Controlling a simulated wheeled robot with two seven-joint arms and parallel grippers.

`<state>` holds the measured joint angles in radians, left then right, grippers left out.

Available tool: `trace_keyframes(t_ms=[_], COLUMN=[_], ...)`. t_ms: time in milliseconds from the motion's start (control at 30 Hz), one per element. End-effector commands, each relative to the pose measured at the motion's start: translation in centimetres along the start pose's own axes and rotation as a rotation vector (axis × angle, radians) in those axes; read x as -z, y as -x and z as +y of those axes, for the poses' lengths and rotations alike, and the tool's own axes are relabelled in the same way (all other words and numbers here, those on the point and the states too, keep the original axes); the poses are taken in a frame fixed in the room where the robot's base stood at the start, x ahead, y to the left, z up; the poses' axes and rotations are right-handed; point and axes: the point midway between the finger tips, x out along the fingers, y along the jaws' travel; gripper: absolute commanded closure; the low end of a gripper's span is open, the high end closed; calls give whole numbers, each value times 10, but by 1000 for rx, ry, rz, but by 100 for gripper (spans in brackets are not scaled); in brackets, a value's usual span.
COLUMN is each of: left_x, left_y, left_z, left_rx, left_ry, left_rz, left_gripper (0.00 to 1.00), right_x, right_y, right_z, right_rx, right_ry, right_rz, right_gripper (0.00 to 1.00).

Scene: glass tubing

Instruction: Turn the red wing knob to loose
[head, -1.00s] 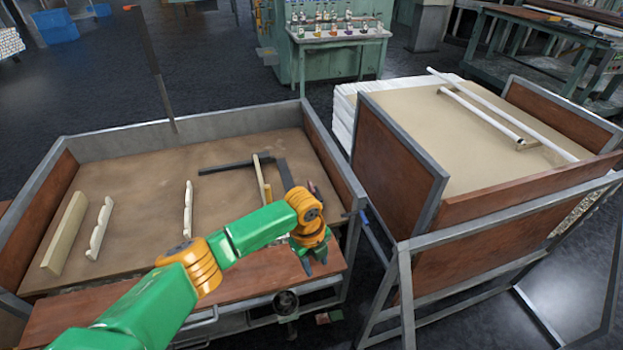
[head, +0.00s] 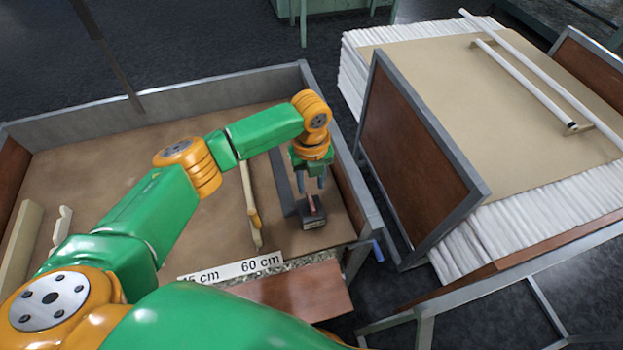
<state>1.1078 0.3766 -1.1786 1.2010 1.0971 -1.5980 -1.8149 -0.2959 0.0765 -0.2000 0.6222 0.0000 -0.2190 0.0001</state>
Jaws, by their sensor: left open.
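The red wing knob (head: 313,204) shows as a small reddish piece on top of a dark block (head: 313,219) at the right end of the bench, near its front edge. The block sits by a long dark bar (head: 284,185). My left gripper (head: 311,187) points down just above the knob, its two fingers apart. The gap between them looks empty. I cannot tell whether the fingertips touch the knob. My right gripper is out of view.
The bench's grey right rim (head: 342,150) is close to my wrist. A brown-panelled rack (head: 420,150) with white tubes stands to the right.

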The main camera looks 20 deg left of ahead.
Motion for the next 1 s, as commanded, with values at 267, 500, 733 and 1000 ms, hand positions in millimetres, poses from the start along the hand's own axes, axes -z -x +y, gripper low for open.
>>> trace_keyframes(t_ms=[267,500,733,1000], left_x=[1,0,0,0], left_y=[-53,-61,-61,-60], left_z=[0,0,0,1], left_rx=[-2,-1,-1,-1], left_ry=[2,0,0,3], left_rz=[2,0,0,0], left_gripper=[57,57,98,100], right_x=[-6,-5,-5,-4], right_y=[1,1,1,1], right_z=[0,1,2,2], right_rx=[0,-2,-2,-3], right_ry=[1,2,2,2], right_rz=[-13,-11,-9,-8], right_gripper=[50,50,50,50])
